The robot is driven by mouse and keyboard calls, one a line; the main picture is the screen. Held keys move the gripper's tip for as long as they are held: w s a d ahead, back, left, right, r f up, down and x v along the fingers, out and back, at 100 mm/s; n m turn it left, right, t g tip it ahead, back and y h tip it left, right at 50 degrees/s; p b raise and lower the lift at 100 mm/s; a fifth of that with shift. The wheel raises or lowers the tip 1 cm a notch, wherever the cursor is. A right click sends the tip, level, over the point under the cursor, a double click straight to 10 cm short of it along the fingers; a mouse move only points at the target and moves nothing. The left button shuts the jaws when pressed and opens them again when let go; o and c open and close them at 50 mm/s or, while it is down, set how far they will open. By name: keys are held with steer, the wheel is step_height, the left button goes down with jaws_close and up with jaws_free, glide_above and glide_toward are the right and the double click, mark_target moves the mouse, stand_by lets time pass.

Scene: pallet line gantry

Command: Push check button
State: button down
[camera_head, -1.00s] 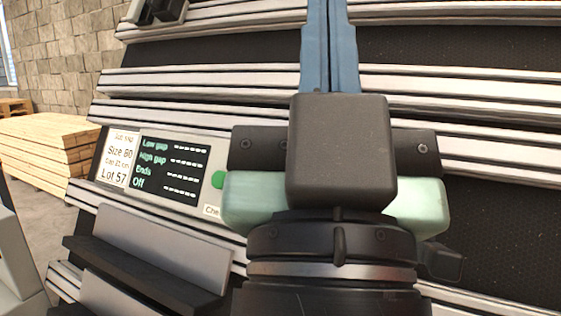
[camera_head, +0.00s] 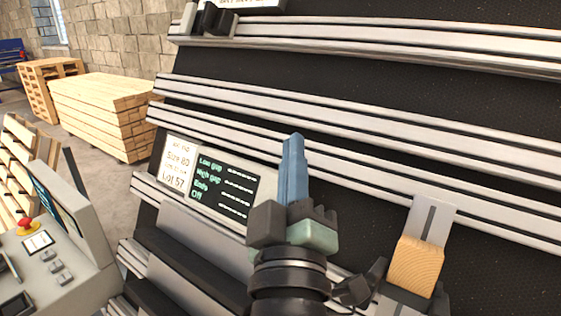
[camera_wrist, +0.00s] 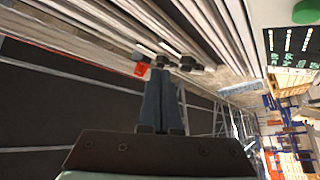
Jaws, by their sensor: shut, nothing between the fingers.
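The check button is the round green button (camera_wrist: 306,11) at the top right edge of the wrist view, beside the display. In the head view it is hidden behind my gripper (camera_head: 293,142). The dark display (camera_head: 224,188) reads Low gap, High gap, Ends and Off. It also shows in the wrist view (camera_wrist: 291,45). My gripper is shut and empty, its blue fingers pointing up in the head view, in front of the panel's right end. In the wrist view the shut fingers (camera_wrist: 161,76) lie left of the button, clearly apart from it.
A paper card (camera_head: 177,166) reading Size 80 and Lot 57 is left of the display. Metal rails (camera_head: 380,110) cross the sloping dark board. A wooden block (camera_head: 415,266) sits at lower right. A console with a red knob (camera_head: 25,226) stands at lower left, stacked timber (camera_head: 105,108) behind.

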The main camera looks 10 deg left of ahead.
steer(key=s+a+f+n+g+y+p, duration=0.2)
steer(key=a+f+n+g+p, duration=0.4)
steer(key=a+f+n+p, duration=0.3)
steer(key=n+p, duration=0.4)
steer(key=p, duration=0.3)
steer(key=shift+s+f+g+p, duration=0.15)
steer(key=shift+s+g+p, duration=0.2)
steer(key=shift+s+g, duration=0.05)
steer(key=w+d+f+b, duration=0.2)
steer(key=w+f+b, duration=0.2)
steer(key=w+b, duration=0.3)
steer(key=shift+w+d, duration=0.15)
steer(key=shift+d, duration=0.2)
steer(key=shift+f+b, duration=0.1)
steer(key=shift+b, duration=0.25)
stand_by(0.8)
